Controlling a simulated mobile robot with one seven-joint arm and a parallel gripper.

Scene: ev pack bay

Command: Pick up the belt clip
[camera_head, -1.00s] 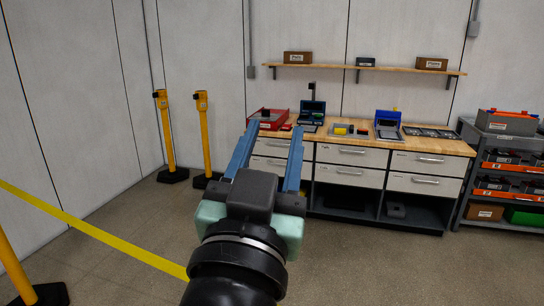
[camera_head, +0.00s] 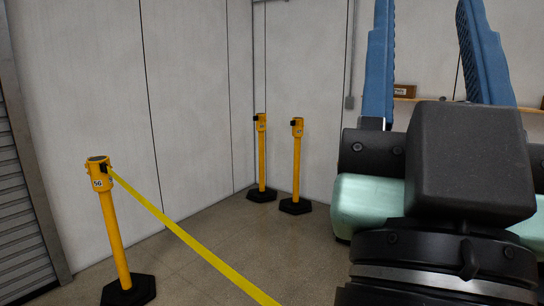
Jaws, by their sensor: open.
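A yellow belt (camera_head: 190,240) runs from the head of the near left yellow post (camera_head: 112,225) down to the right and leaves the picture at the bottom edge. Its far end is out of view, and I cannot make out a separate belt clip. A small black part (camera_head: 105,169) sits on that post's head where the belt comes out. My gripper (camera_head: 427,10) is large at the right, with two blue fingers apart and pointing up. It is open, with nothing seen between the fingers, and well to the right of the belt.
Two more yellow posts (camera_head: 262,158) (camera_head: 297,160) on black bases stand near the wall corner, with small black parts on their heads. A grey shutter (camera_head: 22,200) is at the far left. A shelf with a brown box (camera_head: 405,91) is partly hidden behind my gripper. Floor between the posts is clear.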

